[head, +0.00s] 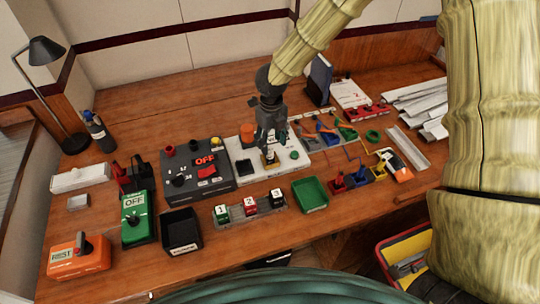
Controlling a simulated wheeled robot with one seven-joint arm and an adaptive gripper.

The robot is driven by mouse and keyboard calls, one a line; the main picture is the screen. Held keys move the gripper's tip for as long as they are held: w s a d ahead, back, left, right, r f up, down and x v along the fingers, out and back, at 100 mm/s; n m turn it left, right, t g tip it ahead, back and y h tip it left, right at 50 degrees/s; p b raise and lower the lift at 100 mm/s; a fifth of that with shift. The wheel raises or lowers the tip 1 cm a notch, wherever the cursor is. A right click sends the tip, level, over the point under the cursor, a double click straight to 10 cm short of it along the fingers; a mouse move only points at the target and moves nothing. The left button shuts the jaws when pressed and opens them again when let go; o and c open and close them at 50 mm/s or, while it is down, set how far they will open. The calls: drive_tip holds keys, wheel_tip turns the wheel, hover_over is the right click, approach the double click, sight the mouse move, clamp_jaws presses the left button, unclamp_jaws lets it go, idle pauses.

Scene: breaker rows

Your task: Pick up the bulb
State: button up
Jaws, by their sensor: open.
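My gripper (270,152) points down over the white board (243,168) in the middle of the table, in the head view. It is open, with its fingertips close above or around a small yellowish and dark piece on the board. The fingers partly cover this piece, and I cannot tell whether it is the bulb or its holder. No bulb shows clearly anywhere else in view. I cannot tell whether the fingers touch anything.
Left of the board stands a dark box (192,183) marked OFF. In front lie an empty black tray (181,232), numbered blocks (250,207) and a green tray (310,194). Wires and coloured parts (326,133) crowd the right.

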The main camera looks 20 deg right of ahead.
sight(270, 150)
drive_tip(key=shift+a+f+p, duration=0.2)
drive_tip(key=shift+f+p, duration=0.65)
drive_tip(key=shift+f, duration=1.85)
clamp_jaws()
